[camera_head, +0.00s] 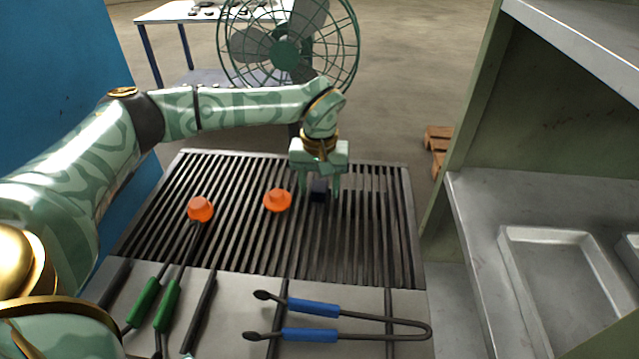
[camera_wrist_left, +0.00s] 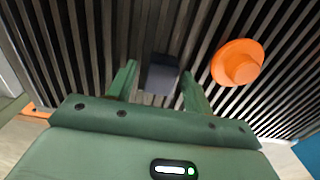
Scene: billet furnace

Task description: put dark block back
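The dark block (camera_head: 319,190) sits on the slatted grate (camera_head: 380,235), near its far right part. My left gripper (camera_head: 320,192) reaches down over it, with a finger on each side. The block also shows in the left wrist view (camera_wrist_left: 161,74), between the tips of the left gripper (camera_wrist_left: 159,78). A gap shows between the block and the finger at the left of that view; the other finger is very close, and I cannot tell whether it touches. The gripper is open.
An orange knobbed piece (camera_head: 277,201) lies just left of the gripper. Another orange piece (camera_head: 200,208) is at the tips of green-handled tongs (camera_head: 167,305). Blue-handled tongs (camera_head: 312,308) lie in front. A metal tray (camera_head: 512,270) is on the right shelf. A fan (camera_head: 285,53) stands behind.

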